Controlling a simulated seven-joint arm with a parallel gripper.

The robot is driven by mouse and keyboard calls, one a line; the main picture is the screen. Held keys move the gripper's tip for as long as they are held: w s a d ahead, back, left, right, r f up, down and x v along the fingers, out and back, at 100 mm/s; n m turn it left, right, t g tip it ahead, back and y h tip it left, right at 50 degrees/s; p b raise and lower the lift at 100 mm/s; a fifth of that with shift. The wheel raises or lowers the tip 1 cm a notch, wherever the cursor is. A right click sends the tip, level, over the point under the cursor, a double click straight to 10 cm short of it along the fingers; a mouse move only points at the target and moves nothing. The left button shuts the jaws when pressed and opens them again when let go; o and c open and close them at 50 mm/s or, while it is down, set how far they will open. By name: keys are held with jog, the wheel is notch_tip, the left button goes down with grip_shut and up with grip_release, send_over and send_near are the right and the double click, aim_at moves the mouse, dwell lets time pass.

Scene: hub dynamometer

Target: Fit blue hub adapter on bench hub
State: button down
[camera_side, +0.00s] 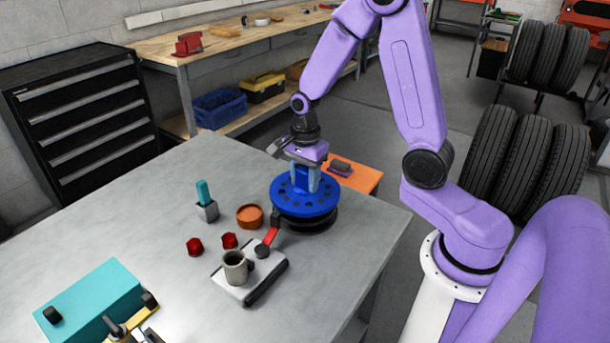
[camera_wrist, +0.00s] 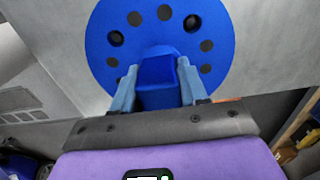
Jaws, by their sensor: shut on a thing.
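The blue hub adapter (camera_side: 289,201) is a round flange with a ring of dark holes and a block-shaped boss on top. My gripper (camera_side: 306,178) is shut on that boss from above, one finger on each side. The wrist view shows the adapter's face (camera_wrist: 160,22) and the fingers of my gripper (camera_wrist: 157,85) against the boss. The black bench hub (camera_side: 310,224) shows below the adapter in the side view, mostly covered by it. I cannot tell whether the two touch or a thin gap lies between them. The hub is not distinguishable in the wrist view.
A red-handled tool (camera_side: 268,241) lies close to the hub's front left. Nearby are an orange dish (camera_side: 250,216), red knobs (camera_side: 195,246), a mug (camera_side: 236,269) on a grey plate, and a teal brush in a cup (camera_side: 207,210).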

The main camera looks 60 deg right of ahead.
jog(key=shift+f, duration=1.5)
jog(key=c, duration=0.5)
grip_release()
notch_tip(320, 180, up, 17)
jog(key=shift+r, duration=0.2)
jog(key=s+a+f+n, duration=0.2)
jog(key=s+a+n, duration=0.2)
jog(key=s+n, duration=0.7)
jog(key=s+a+f+n, duration=0.2)
jog(key=s+a+n, duration=0.3)
jog(key=s+n, duration=0.6)
jog(key=n, duration=0.8)
jog(key=shift+s+a+f+n, duration=0.15)
jog(key=shift+s+f+n, duration=0.1)
jog(key=shift+s+n, duration=0.1)
